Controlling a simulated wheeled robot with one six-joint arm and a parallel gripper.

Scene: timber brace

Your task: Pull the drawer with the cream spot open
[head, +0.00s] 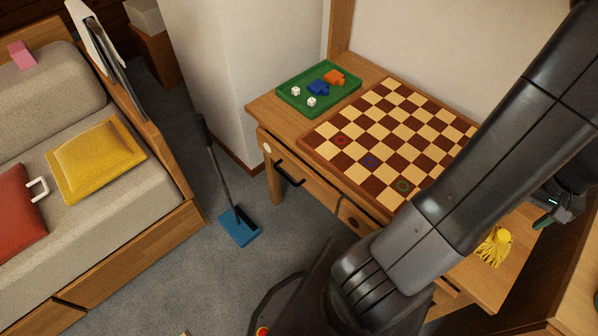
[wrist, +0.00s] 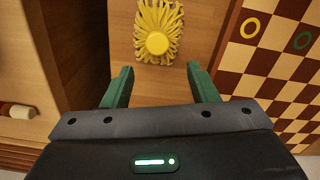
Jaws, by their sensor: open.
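The drawer with the cream spot (head: 266,147) is the left one in the front of the wooden table in the head view. Its black bar handle (head: 289,174) stands out from the front. The drawer looks shut. My gripper (wrist: 160,88) has its green fingers spread with nothing between them. In the head view it shows in part at the right edge (head: 546,218), over the right end of the table, far from that handle. My arm hides part of the table and its front.
A second drawer has a dark brown spot (head: 354,219). On the table are a checkered board (head: 395,130), a green tray (head: 318,88) with small pieces, and a yellow tasselled item (head: 495,248). A blue dustpan (head: 239,228) stands on the floor left of the table; a sofa is farther left.

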